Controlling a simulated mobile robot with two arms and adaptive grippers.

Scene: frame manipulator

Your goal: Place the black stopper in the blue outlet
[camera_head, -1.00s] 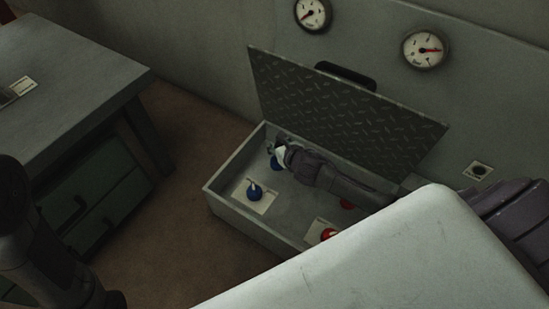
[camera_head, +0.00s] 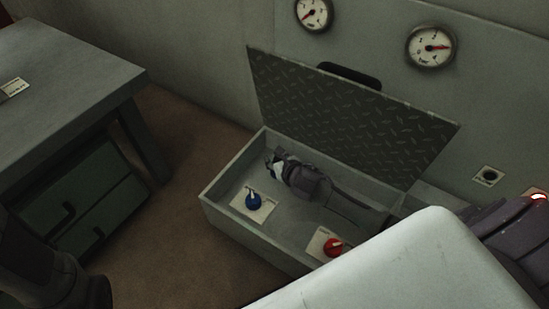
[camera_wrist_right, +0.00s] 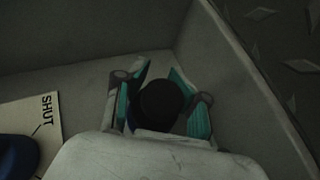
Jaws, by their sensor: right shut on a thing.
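My right gripper (camera_head: 272,163) is down inside the open grey box, near its back left corner. In the right wrist view its teal-padded fingers (camera_wrist_right: 161,100) are shut on the round black stopper (camera_wrist_right: 160,101), seen from above. The blue outlet is almost wholly hidden under the gripper and stopper; only a dark blue sliver shows beside the left finger in the wrist view. I cannot tell whether the stopper is seated in it. My left gripper is out of view.
The box (camera_head: 228,215) has a raised treadplate lid (camera_head: 345,115) behind my right arm. A blue valve knob (camera_head: 253,201) and a red one (camera_head: 333,246) sit on white plates in the box. A grey table (camera_head: 70,90) stands at left. A wall outlet (camera_head: 488,176) is at right.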

